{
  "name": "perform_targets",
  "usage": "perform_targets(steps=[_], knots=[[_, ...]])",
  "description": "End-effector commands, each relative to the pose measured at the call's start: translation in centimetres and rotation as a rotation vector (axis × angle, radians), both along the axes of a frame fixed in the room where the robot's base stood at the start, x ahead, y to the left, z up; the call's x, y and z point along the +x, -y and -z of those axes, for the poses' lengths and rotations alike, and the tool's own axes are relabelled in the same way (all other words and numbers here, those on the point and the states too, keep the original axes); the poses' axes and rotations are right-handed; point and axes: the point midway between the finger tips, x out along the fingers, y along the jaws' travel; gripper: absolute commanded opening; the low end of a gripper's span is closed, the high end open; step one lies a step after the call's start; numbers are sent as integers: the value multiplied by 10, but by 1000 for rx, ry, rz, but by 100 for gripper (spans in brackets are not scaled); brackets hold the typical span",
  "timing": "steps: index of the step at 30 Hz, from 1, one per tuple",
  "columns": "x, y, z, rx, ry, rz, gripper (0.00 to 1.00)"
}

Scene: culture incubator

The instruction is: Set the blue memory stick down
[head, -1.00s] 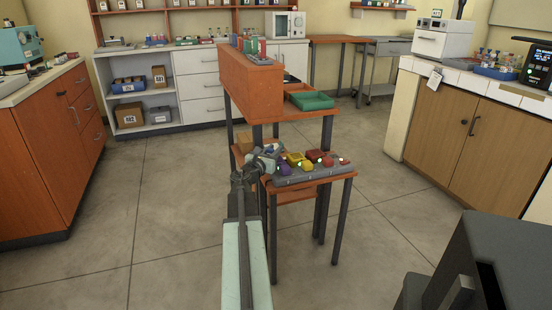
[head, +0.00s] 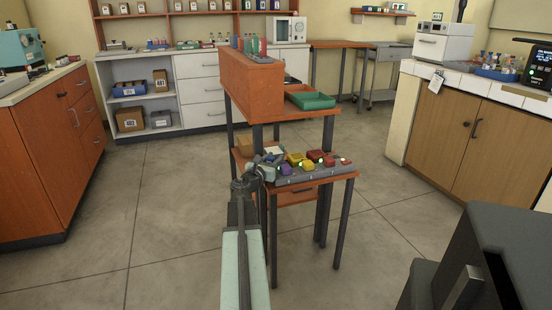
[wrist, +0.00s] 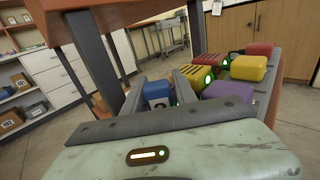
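The blue memory stick (wrist: 157,91) sits between my two grey fingers in the wrist view, with both fingers against its sides. My gripper (wrist: 161,84) looks shut on it. In the head view, my gripper (head: 265,165) is at the left end of a grey dock (head: 315,176) on the low orange table. The blue stick (head: 270,157) is only a small patch there, partly hidden by my gripper. Whether its underside touches the dock is hidden.
Purple (wrist: 229,91), yellow (wrist: 249,67) and red (wrist: 260,49) blocks stand close to the right of my gripper, with green lights beside them. An orange cabinet (head: 252,83) and a green tray (head: 310,99) stand higher, behind. Open floor surrounds the table.

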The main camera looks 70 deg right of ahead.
Motion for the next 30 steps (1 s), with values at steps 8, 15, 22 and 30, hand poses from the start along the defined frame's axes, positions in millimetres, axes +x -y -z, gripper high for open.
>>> perform_targets(steps=[8,15,22,30], knots=[[0,-27,-3,0,0,0,34],[5,-88,-3,0,0,0,34],[10,-116,-3,0,0,3,34],[13,-114,-3,0,0,12,34]])
